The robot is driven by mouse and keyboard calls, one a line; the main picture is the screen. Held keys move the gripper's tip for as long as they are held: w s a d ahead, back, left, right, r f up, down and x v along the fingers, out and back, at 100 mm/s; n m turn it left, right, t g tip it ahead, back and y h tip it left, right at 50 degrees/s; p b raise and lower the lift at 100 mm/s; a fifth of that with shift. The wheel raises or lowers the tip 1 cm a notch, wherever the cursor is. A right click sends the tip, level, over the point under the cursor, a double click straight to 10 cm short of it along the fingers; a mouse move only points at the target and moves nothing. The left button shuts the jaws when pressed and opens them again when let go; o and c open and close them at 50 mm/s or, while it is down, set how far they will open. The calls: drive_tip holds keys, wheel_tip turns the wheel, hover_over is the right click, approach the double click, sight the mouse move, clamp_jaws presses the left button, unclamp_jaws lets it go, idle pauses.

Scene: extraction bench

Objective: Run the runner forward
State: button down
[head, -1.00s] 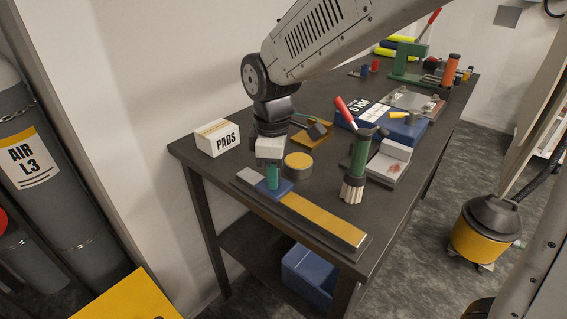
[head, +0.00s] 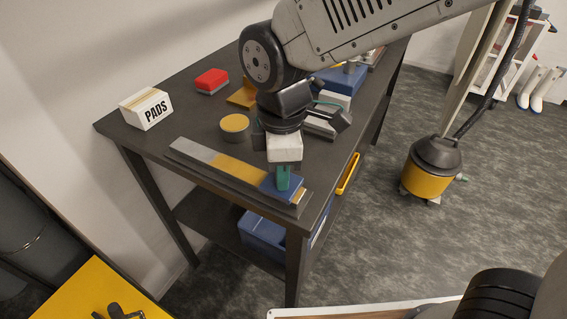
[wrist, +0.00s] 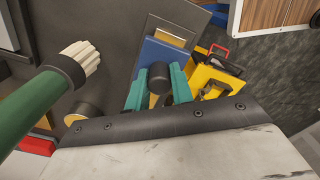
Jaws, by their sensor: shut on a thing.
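The runner (head: 291,188) is a blue block on the long flat track (head: 195,153), near its right end. It also shows in the wrist view (wrist: 158,54), with a dark knob (wrist: 157,78) standing up from it. My gripper (head: 283,178) is upright over the runner. In the wrist view its teal fingers (wrist: 157,90) are shut on the knob from both sides. The track has a grey stretch at left and a yellow stretch (head: 236,171) up to the runner; a short piece shows beyond the runner at right. The runner's underside is hidden.
A round yellow-topped tin (head: 234,124) stands behind the track. A PADS box (head: 147,109) and a red-topped block (head: 211,80) are farther back. In the wrist view a green brush (wrist: 44,95) is close at left. A yellow drawer-like handle (head: 348,173) shows at the bench's right edge.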

drive_tip(key=shift+s+d, duration=0.1)
drive_tip(key=shift+d, duration=0.05)
drive_tip(key=c, duration=1.2)
unclamp_jaws()
drive_tip(key=shift+d, duration=0.1)
drive_tip(key=shift+r, duration=0.1)
drive_tip(key=shift+r, duration=0.3)
wheel_tip(320, 180, up, 7)
drive_tip(key=shift+r, duration=0.1)
